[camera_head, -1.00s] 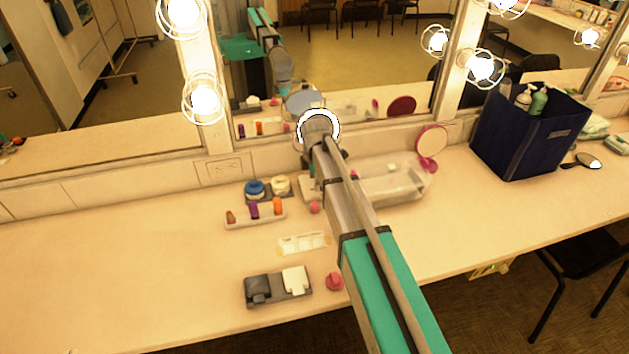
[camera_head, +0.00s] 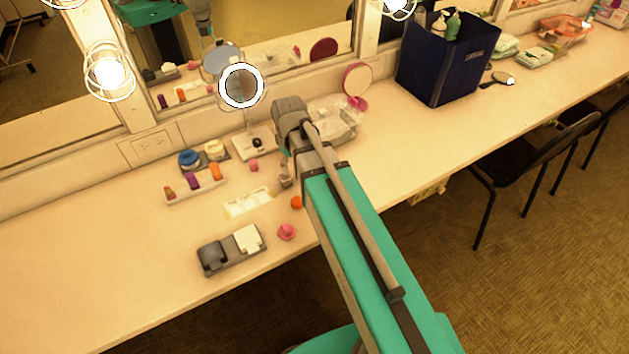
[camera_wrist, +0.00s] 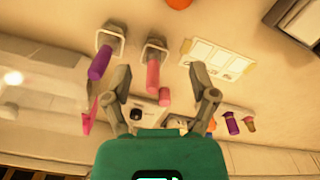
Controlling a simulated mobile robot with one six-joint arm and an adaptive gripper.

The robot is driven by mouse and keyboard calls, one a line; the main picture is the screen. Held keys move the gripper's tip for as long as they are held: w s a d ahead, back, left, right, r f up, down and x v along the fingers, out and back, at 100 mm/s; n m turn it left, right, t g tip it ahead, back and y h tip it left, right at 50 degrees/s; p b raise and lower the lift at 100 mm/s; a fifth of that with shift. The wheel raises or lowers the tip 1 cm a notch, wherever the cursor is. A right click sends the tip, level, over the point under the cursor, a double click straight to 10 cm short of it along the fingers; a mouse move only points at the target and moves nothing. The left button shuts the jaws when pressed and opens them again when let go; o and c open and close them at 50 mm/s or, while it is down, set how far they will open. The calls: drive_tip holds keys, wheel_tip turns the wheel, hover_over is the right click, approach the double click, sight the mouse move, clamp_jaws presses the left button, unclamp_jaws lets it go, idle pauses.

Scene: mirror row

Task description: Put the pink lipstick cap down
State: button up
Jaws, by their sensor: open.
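In the wrist view my gripper (camera_wrist: 158,70) is open, with its two fingers wide apart and nothing held. A tall pink lipstick (camera_wrist: 153,76) in a square light holder shows between the fingers. A purple lipstick (camera_wrist: 100,64) in a like holder is near the left finger. A short pink cylinder, seemingly the pink lipstick cap (camera_wrist: 165,97), is just beyond the pink lipstick; whether they touch is unclear. In the head view the cap (camera_head: 253,166) stands on the counter, left of my arm. My fingers and the two holders are mostly hidden there behind my arm.
A lipstick tray (camera_head: 190,196), a white palette (camera_head: 248,203) and a grey-and-white case pair (camera_head: 232,249) are left of my arm. The lit round mirror (camera_head: 241,86) stands behind. A clear bin (camera_head: 340,128) and navy caddy (camera_head: 446,62) are right. The left counter is clear.

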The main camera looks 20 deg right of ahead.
drive_tip(key=s+d+m, duration=0.4)
drive_tip(key=s+m, duration=0.3)
drive_tip(key=s, duration=0.1)
drive_tip(key=shift+s, duration=0.2)
drive_tip(key=shift+d, duration=0.1)
idle(1.0)
